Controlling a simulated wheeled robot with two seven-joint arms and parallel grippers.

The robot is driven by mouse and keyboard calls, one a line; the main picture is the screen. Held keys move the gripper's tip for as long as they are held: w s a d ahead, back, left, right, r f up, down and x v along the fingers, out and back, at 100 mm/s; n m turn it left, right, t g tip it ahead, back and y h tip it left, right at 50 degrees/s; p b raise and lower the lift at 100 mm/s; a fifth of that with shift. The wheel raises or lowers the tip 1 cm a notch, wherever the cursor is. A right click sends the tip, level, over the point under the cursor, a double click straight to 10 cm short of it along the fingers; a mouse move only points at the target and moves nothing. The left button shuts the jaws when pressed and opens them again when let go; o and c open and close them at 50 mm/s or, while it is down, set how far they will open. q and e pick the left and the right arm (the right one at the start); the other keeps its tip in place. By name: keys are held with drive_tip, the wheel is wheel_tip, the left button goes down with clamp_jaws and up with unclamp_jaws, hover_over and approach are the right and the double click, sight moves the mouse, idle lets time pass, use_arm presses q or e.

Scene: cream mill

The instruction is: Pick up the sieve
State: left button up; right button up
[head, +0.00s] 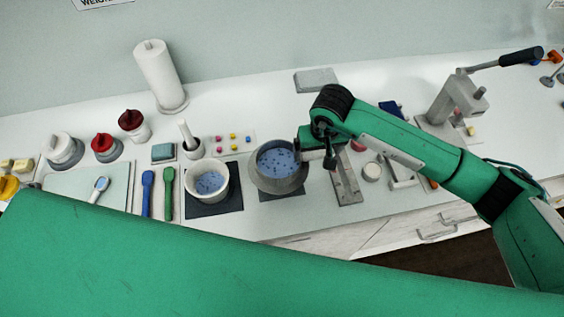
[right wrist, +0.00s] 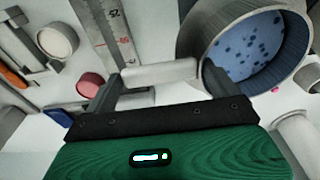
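The sieve (head: 279,184) looks like a round grey vessel with a short pale handle. In the head view my right gripper (head: 317,150) is at the sieve's right side and partly hides the handle. My left gripper is out of view.
A white bowl (head: 193,190) with blue speckled contents stands on a dark mat left of the sieve. A metal ruler (head: 345,185) lies close on the right. A pale round pot (head: 371,172), a pink piece (right wrist: 91,84) and a lever press (head: 455,100) are farther right.

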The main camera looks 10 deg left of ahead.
drive_tip(key=c, duration=0.7)
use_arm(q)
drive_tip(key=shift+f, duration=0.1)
use_arm(e)
drive_tip(key=shift+r, duration=0.2)
drive_tip(key=shift+c, duration=0.2)
